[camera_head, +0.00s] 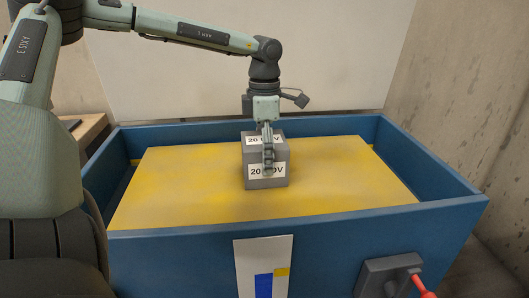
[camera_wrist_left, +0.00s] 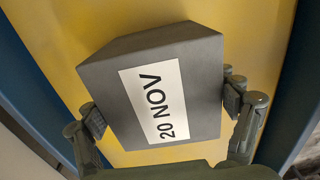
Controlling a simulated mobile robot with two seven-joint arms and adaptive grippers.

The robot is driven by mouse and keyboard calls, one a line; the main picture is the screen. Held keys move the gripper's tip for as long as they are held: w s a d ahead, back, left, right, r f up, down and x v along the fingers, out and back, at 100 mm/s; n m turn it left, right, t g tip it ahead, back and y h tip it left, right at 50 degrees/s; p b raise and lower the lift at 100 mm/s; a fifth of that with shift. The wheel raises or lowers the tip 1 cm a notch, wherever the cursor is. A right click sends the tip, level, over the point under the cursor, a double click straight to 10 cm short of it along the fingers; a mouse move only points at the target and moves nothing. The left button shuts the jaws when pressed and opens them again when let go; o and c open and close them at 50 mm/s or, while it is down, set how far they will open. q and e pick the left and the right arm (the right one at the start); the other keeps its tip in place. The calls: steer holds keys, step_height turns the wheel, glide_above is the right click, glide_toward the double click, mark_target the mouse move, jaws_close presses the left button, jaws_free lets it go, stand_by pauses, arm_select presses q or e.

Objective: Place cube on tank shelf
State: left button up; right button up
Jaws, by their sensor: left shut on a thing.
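A grey cube (camera_head: 282,172) with white "20 NOV" labels is in the middle of the head view. It also fills the middle of the wrist view (camera_wrist_left: 207,75). My left gripper (camera_head: 268,163) is shut on the cube from above, and in the wrist view its two fingers (camera_wrist_left: 165,108) touch opposite sides. The cube is over the yellow shelf (camera_head: 190,185) inside the blue tank (camera_head: 170,262). I cannot tell whether its underside touches the shelf. My right gripper is not in view.
The tank's blue walls stand higher than the shelf all around. A white panel (camera_head: 170,80) stands behind the tank. A lever with a red handle (camera_head: 420,285) is on the front right. A wooden surface (camera_head: 90,128) is at the left. The shelf is clear around the cube.

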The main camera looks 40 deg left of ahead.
arm_select(q)
steer(key=o, duration=1.7)
steer(key=shift+s, duration=0.1)
steer(key=shift+r, duration=0.15)
step_height(320, 180, up, 12)
steer(key=shift+f, duration=0.1)
